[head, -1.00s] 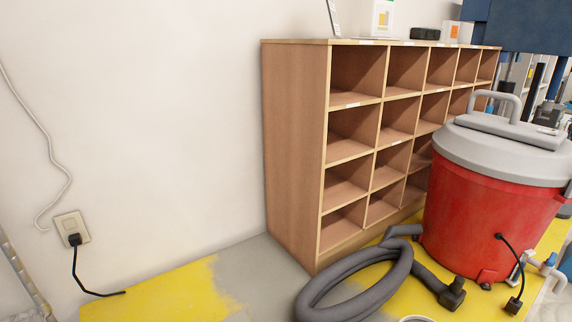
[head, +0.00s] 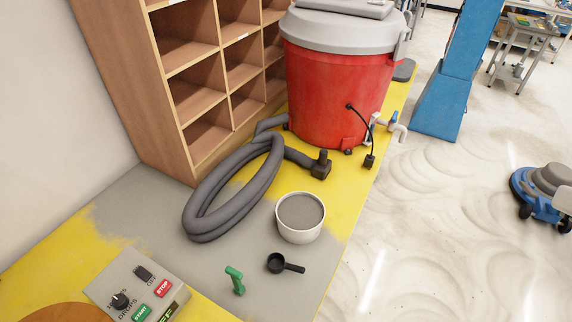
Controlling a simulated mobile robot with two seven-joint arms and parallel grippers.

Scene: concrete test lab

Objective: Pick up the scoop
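A small black scoop (head: 277,263) with a round bowl and a short handle pointing right lies on the grey part of the floor or platform. It is just in front of a white bucket (head: 300,234) filled with grey material. Neither of my grippers is in the head view.
A wooden shelf (head: 165,110) stands at the back left. A control box (head: 135,285) with START and STOP buttons is at front left.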

